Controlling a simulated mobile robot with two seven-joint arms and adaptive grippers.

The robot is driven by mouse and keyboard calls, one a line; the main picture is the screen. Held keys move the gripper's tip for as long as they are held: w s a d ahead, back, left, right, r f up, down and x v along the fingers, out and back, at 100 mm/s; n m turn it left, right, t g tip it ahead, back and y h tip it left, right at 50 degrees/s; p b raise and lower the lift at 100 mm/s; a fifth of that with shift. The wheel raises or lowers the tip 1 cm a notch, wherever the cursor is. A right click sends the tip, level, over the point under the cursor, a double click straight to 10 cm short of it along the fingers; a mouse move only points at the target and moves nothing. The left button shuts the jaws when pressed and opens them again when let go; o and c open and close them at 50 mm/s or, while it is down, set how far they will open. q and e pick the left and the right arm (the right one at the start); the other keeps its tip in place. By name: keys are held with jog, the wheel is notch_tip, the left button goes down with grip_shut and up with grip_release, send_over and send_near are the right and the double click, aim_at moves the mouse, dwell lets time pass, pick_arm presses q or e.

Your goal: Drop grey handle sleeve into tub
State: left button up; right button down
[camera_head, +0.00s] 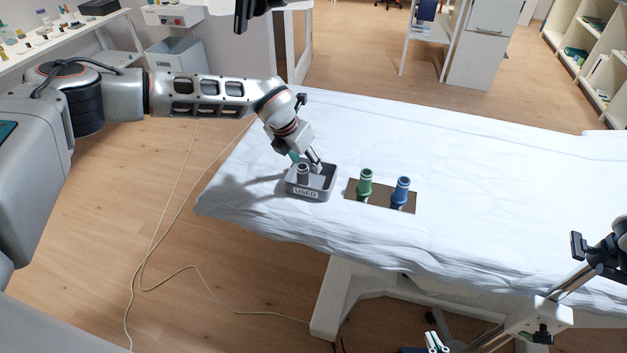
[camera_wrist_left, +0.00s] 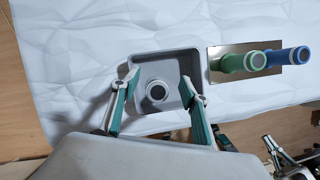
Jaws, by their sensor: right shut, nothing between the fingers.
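The grey tub (camera_head: 319,191), labelled "USED", stands on the white-covered couch. The grey handle sleeve (camera_head: 302,173) stands roughly upright inside it, towards its left side; the left wrist view shows its round open end (camera_wrist_left: 157,91). My left gripper (camera_head: 306,165) is over the tub. In the left wrist view (camera_wrist_left: 160,88) its fingers are spread wide, one on each side of the sleeve with gaps between, so it is open and holds nothing. My right gripper (camera_head: 436,341) is low at the bottom edge of the head view, shut and empty, away from the tub.
A green sleeve (camera_head: 365,180) and a blue sleeve (camera_head: 401,189) stand on a dark plate (camera_head: 383,203) right of the tub. The couch top (camera_head: 480,170) beyond is clear. A jointed metal fitting (camera_head: 545,313) is at lower right. A cable lies on the floor.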

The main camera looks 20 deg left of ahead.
pick_arm(q)
jog(key=shift+r, duration=0.1)
jog(key=v, duration=1.2)
jog(key=shift+s, duration=0.1)
